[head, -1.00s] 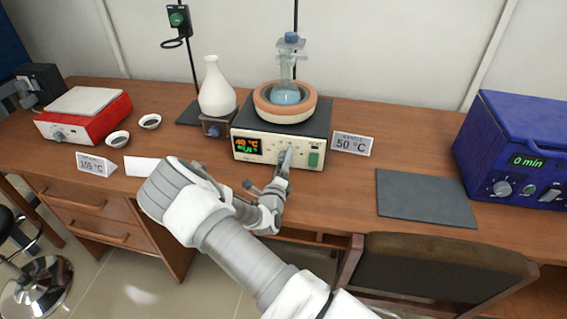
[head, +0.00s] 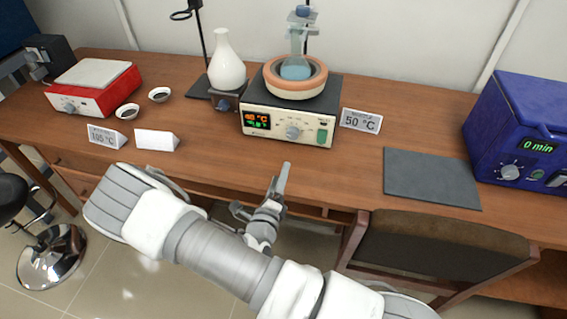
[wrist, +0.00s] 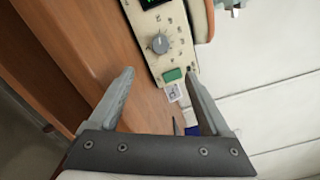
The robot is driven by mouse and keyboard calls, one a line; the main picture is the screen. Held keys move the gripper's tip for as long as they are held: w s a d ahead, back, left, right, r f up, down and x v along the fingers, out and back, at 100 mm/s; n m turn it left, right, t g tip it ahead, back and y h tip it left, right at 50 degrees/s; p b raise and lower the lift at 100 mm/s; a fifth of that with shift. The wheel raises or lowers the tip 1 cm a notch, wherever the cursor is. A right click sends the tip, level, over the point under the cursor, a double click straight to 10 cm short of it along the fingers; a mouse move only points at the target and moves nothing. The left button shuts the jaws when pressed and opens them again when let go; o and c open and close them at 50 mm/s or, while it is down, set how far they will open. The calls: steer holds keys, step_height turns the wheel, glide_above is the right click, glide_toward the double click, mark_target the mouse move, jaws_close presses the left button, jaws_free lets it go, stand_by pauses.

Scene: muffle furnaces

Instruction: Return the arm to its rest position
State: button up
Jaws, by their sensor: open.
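My gripper (head: 281,180) is in front of the table's front edge, below and apart from the heating device. In the wrist view my gripper (wrist: 165,92) shows two fingers spread apart with nothing between them. The cream heating device (head: 262,133) has a lit display, a grey knob (head: 293,132) and a green switch. The knob also shows in the wrist view (wrist: 159,43), beyond the fingers. A flask (head: 297,66) with blue liquid sits in the round orange-rimmed bath (head: 294,88) on top. My arm reaches in from the bottom right of the head view.
The wooden table (head: 345,165) holds a red hotplate (head: 92,97), a white vase-like flask (head: 227,70), small dishes, label cards, a grey mat (head: 430,178) and a blue furnace (head: 520,130). A chair (head: 440,245) stands close to the right of my arm.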

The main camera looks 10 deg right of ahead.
steer(key=shift+s+a, duration=0.2)
steer(key=shift+s, duration=0.3)
steer(key=s+d+r+m+g+h+p, duration=0.1)
steer(key=s+d+r+m+g+h, duration=0.1)
steer(key=s+d+r+m+g, duration=0.5)
steer(key=d+r+m+g+h+p, duration=0.1)
steer(key=d+r+m+g, duration=0.3)
steer(key=m, duration=0.7)
steer(key=s+d+r+m+g+h, duration=0.2)
steer(key=s+d+r+m+g, duration=0.15)
steer(key=r+m, duration=0.4)
steer(key=s+a+r+m+t+y+p, duration=0.1)
steer(key=s+a+r+m+y, duration=0.2)
steer(key=s+r+m+y, duration=0.2)
steer(key=s+a+r+m+t+y+p, duration=0.1)
steer(key=s+a+r+m+y, duration=0.3)
steer(key=r+m, duration=0.7)
steer(key=shift+s+a+r+m+t+y+p, duration=0.35)
steer(key=shift+s+m+t+y, duration=0.4)
steer(key=shift+s+m+y, duration=0.6)
